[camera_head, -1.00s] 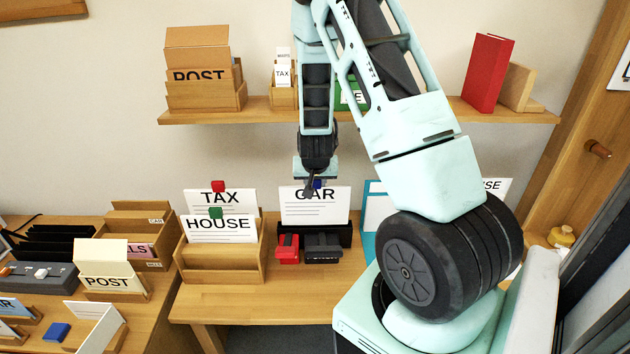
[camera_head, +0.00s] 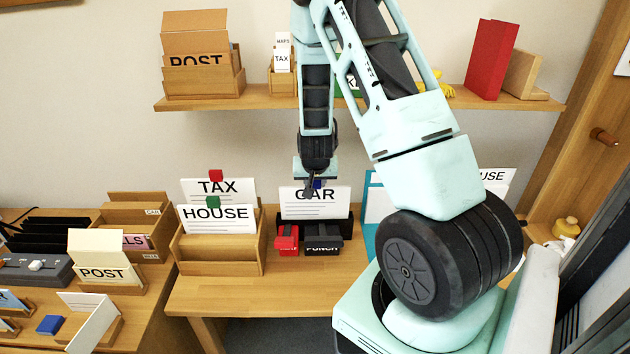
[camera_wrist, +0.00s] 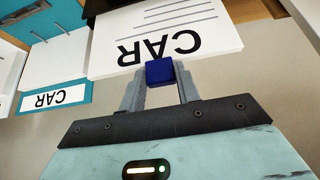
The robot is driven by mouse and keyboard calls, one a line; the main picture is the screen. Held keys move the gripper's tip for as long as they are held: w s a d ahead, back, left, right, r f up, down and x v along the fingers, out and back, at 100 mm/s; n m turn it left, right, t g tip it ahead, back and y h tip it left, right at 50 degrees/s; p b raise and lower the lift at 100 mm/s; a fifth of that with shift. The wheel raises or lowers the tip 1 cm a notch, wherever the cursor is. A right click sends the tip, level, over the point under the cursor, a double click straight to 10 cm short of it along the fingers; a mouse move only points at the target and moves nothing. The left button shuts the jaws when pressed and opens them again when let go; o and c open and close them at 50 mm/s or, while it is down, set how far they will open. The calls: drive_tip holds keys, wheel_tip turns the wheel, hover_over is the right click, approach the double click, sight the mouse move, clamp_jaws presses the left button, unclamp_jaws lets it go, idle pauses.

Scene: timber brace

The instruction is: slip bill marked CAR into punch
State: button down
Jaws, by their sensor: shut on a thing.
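The bill marked CAR (camera_head: 315,207) is a white card with black print, upright at the black punch (camera_head: 323,238) on the desk. Its lower edge meets the top of the punch; I cannot tell how deep it sits. A blue tab (camera_wrist: 159,72) is on the bill's top edge. My gripper (camera_head: 315,184) is above the bill, pointing down, shut on the blue tab. In the wrist view my gripper (camera_wrist: 160,84) has its two fingers on either side of the tab, with the bill (camera_wrist: 165,35) beyond.
A red stapler-like device (camera_head: 287,238) stands left of the punch. A wooden sorter (camera_head: 218,254) holds the TAX (camera_head: 222,188) and HOUSE (camera_head: 216,217) bills, close on the left. A teal-edged board (camera_head: 374,200) stands on the right. A shelf (camera_head: 270,102) runs above. The desk front is clear.

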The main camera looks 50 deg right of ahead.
wheel_tip(320, 180, down, 3)
drive_tip(key=shift+r+b, duration=0.2)
drive_tip(key=shift+b, duration=0.8)
drive_tip(key=shift+c, duration=2.3)
unclamp_jaws()
drive_tip(key=shift+r, duration=0.15)
wheel_tip(320, 180, up, 8)
drive_tip(key=p, duration=0.6)
